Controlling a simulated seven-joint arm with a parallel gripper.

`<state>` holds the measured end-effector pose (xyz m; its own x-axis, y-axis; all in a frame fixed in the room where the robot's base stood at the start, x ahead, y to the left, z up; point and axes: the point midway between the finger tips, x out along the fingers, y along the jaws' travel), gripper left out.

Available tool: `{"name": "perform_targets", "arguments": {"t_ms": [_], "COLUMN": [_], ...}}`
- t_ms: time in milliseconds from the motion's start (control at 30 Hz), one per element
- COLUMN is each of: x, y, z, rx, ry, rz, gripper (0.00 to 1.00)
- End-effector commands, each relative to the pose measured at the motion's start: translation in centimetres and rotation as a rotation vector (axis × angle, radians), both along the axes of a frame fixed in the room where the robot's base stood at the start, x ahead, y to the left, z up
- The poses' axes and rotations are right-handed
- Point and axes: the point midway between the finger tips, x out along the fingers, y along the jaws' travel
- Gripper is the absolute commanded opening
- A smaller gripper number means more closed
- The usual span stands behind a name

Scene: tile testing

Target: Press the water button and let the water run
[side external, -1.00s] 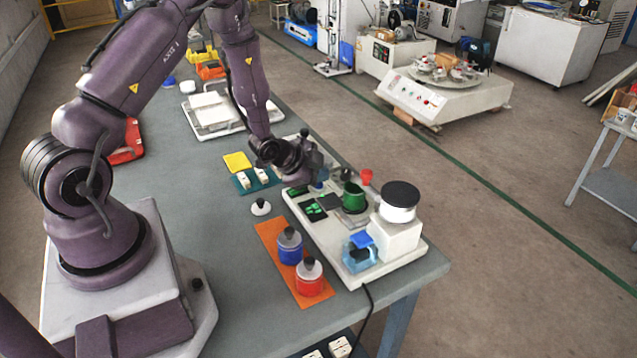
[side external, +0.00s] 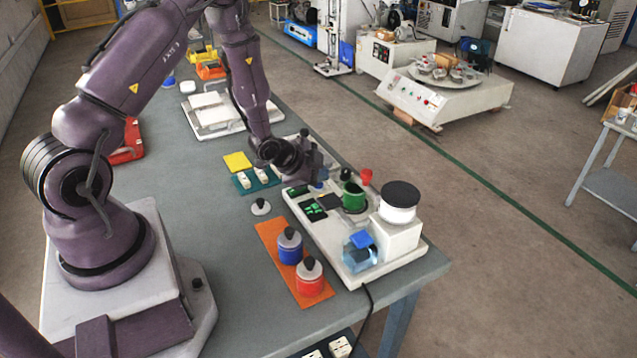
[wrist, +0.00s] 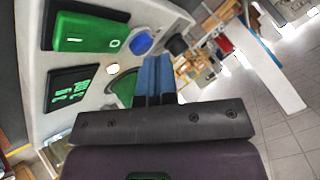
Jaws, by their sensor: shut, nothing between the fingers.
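A round blue button (wrist: 141,43) sits on the white panel in the wrist view, between a green I/O rocker switch (wrist: 88,32) and a black knob (wrist: 176,45). My gripper (wrist: 155,62) is shut, with nothing between its blue fingers. Its tips are close beside the blue button; I cannot tell whether they touch it. In the side external view my gripper (side external: 320,181) is low over the far end of the white machine (side external: 345,268), where my wrist hides part of the panel.
A black-topped white container (side external: 399,200) and a clear bluish box (side external: 357,257) are at the machine's near end. A display with green digits (wrist: 72,90) is lit. Blue and red jars (side external: 290,247) stand on an orange mat (side external: 272,238).

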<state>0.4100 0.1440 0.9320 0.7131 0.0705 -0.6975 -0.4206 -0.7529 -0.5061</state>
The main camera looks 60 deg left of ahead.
Motion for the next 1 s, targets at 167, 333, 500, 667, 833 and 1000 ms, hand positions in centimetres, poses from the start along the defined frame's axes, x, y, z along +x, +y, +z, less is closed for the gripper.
{"name": "perform_targets", "arguments": {"t_ms": [167, 333, 500, 667, 833, 1000], "x": [0.0, 0.0, 0.0, 0.1, 0.0, 0.0], "y": [0.0, 0.0, 0.0, 0.0, 0.0, 0.0], "z": [1.0, 1.1, 1.2, 2.4, 4.1, 5.6], "rx": [0.002, 0.001, 0.001, 0.001, 0.003, 0.001], "ry": [-0.001, 0.000, -0.001, -0.004, -0.004, -0.002], "rz": [-0.001, -0.001, 0.000, 0.001, 0.000, 0.000], "gripper": [0.00, 0.00, 0.00, 0.00, 0.00, 0.00]}}
